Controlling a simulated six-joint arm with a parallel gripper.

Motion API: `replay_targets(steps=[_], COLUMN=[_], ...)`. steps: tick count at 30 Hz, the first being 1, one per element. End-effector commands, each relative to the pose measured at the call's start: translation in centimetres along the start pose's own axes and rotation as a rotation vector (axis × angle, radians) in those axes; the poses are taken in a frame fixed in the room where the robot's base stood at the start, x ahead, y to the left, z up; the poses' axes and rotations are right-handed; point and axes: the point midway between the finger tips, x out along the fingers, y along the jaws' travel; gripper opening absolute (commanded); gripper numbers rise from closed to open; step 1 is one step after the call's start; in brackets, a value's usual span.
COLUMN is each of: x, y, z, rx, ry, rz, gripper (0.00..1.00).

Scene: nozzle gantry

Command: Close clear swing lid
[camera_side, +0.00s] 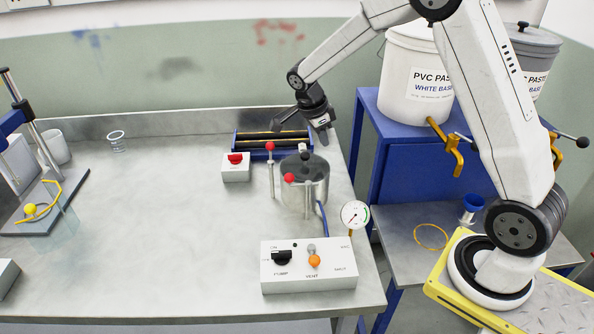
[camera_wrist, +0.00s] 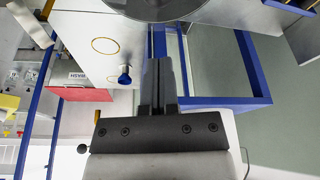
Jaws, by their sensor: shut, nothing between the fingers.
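A steel pot (camera_side: 314,197) stands on the right part of the bench, with a dark round top (camera_side: 304,166). I cannot tell whether a clear lid lies over this top. A red ball (camera_side: 289,178) shows at the pot's front rim, and a thin post with another red ball (camera_side: 270,147) stands at its left. My gripper (camera_side: 322,132) is behind the pot, above the bench's back right part and apart from the pot. In the wrist view my gripper (camera_wrist: 160,62) has its fingers together with nothing between them. The pot's top is not clearly seen there.
A blue-framed roller unit (camera_side: 262,152) and a red-switch box (camera_side: 236,168) sit behind the pot. A gauge (camera_side: 355,215) and control box (camera_side: 309,277) are in front. A clear panel (camera_side: 64,222) stands at the left. The bench middle is clear.

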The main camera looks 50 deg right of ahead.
Motion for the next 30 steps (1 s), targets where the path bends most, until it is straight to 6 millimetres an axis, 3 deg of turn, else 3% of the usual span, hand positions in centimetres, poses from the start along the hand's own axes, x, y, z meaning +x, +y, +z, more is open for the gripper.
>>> replay_targets(steps=[6, 12, 23, 30], x=[-3.5, -5.1, -5.5, -5.2], y=[-0.1, -0.2, 0.0, 1.4], z=[0.1, 0.0, 0.1, 0.8], rx=[-0.002, -0.001, -0.019, -0.182], ry=[-0.001, 0.0, -0.004, -0.04], rz=[-0.002, 0.0, 0.0, -0.019], gripper=[0.0, 0.0, 0.0, 0.0])
